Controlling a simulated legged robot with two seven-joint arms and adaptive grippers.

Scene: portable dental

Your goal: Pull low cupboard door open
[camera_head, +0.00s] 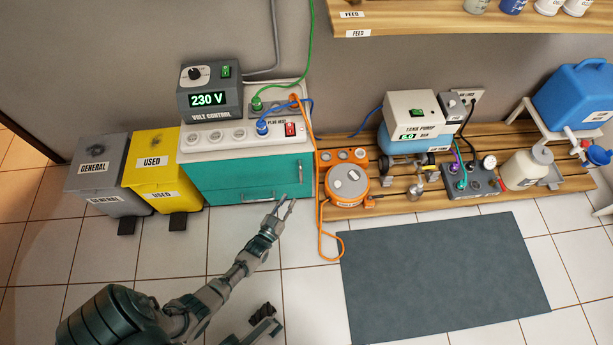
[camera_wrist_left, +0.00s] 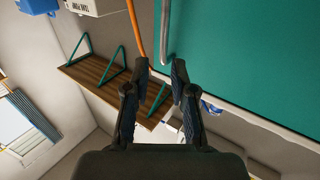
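The low cupboard (camera_head: 235,177) is teal and stands against the wall under a white top. A thin upright grey handle (camera_head: 300,173) is near the right edge of its front; a level handle (camera_head: 258,199) runs low on the front. My left gripper (camera_head: 287,206) is just in front of the cupboard's lower right part, fingers apart. In the left wrist view the open, empty gripper (camera_wrist_left: 160,68) points along the teal door (camera_wrist_left: 240,60). The upright handle (camera_wrist_left: 165,30) lies beyond the fingertips, in line with the gap between them.
An orange cable (camera_head: 320,225) hangs beside the cupboard's right edge. An orange round device (camera_head: 347,186) sits on the wooden platform (camera_head: 410,205) to the right. Yellow (camera_head: 150,172) and grey bins (camera_head: 95,175) stand left. The tiled floor before the cupboard is mostly clear; a dark mat (camera_head: 440,270) lies right.

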